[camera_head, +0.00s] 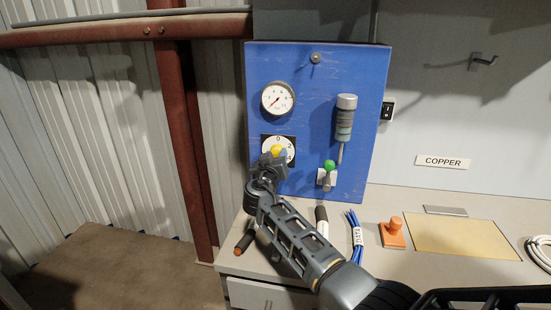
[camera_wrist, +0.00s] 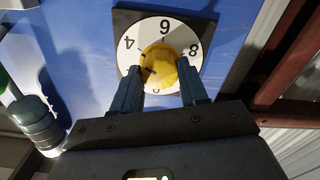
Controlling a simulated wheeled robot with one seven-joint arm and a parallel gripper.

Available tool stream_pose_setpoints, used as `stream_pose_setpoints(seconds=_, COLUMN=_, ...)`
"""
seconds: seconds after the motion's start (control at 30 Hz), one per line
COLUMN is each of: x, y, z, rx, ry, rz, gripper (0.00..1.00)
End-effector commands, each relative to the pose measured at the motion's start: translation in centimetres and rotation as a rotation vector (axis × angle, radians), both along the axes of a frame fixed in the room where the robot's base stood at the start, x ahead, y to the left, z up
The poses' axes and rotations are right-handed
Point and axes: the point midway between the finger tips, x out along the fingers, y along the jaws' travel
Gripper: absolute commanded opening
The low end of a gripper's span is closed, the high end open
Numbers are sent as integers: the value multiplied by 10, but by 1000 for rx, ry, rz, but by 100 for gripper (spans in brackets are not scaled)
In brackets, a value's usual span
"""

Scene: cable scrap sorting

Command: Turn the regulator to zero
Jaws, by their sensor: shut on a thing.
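The regulator is a yellow knob (camera_head: 277,151) on a white numbered dial on the blue panel (camera_head: 358,73). In the head view the 0 is at the top of the dial and a 2 at its right. My gripper (camera_head: 272,159) covers the dial's lower part there. In the wrist view the knob (camera_wrist: 160,62) sits between my two fingers (camera_wrist: 160,82), which are shut on it. The dial face (camera_wrist: 151,27) shows several numbers beyond it, among them 4 and 8. Where the knob's pointer stands is hard to tell.
A round gauge (camera_head: 278,99) is above the dial, its red needle toward the lower left. A cylinder (camera_head: 346,103) and a green-knobbed valve (camera_head: 329,166) are to the right. The bench holds blue cables (camera_head: 355,235), an orange-handled thing (camera_head: 392,235) and a yellow mat (camera_head: 460,239).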

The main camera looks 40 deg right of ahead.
Motion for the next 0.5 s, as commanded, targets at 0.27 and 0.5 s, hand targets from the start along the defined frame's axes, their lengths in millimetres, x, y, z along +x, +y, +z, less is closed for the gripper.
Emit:
stream_pose_setpoints(seconds=0.27, x=0, y=1, z=-3, rx=-107, ry=135, rz=0, gripper=13)
stream_pose_setpoints(seconds=0.5, x=0, y=1, z=-3, rx=-244, ry=312, rz=1, gripper=13)
